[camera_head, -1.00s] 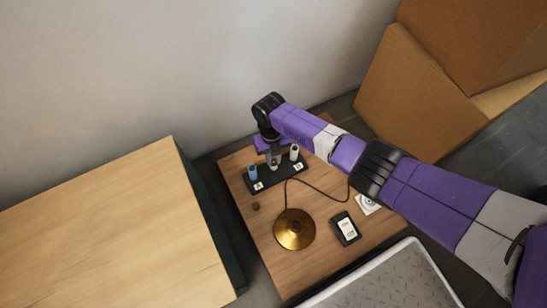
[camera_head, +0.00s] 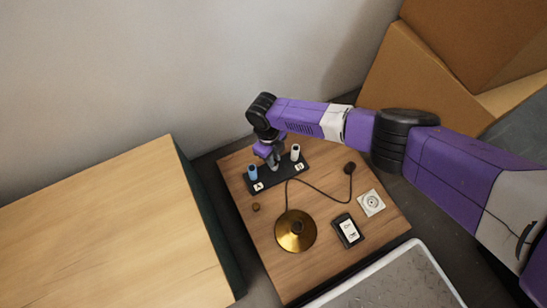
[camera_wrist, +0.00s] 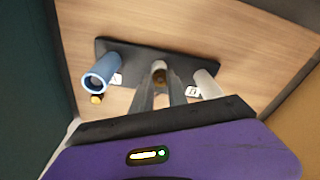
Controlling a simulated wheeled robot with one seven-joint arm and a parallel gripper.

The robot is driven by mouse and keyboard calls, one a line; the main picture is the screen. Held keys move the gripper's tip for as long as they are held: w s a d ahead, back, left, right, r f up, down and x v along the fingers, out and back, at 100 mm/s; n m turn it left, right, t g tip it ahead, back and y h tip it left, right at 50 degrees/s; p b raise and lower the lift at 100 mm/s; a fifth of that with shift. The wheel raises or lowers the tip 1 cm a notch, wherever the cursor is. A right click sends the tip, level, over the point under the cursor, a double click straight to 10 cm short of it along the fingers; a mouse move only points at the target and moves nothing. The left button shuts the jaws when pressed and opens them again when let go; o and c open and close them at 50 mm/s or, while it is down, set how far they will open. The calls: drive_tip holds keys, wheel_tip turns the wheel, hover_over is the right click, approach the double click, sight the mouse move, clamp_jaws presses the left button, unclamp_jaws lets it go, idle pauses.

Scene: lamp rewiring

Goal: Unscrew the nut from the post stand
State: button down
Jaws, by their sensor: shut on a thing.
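The post stand (camera_head: 284,178) is a black bar on the small wooden table, with a blue tube (camera_head: 252,172) and a white tube (camera_head: 295,152) at its ends. In the wrist view the stand (camera_wrist: 125,51) lies beyond my fingers, with the blue tube (camera_wrist: 98,74) left and the white tube (camera_wrist: 207,84) right. My gripper (camera_wrist: 161,88) points down at the middle post and is shut on the nut (camera_wrist: 160,74), a small brownish piece between the fingertips. The fingers hide much of the nut and post; I cannot tell how far it is threaded.
A brass lamp base (camera_head: 295,231) with a cord to a black plug (camera_head: 349,168), a black labelled box (camera_head: 347,230), a white socket (camera_head: 371,202) and a small brown knob (camera_head: 256,207) lie on the table (camera_head: 275,268). A wall stands behind; a grey tray (camera_head: 385,285) is in front.

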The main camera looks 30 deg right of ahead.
drive_tip(key=shift+w+a+r+n, duration=0.15)
drive_tip(key=shift+a+n, duration=0.15)
drive_tip(key=shift+n, duration=0.1)
drive_tip(key=c, duration=1.2)
unclamp_jaws()
drive_tip(key=shift+d, duration=0.2)
drive_tip(key=shift+c, duration=0.2)
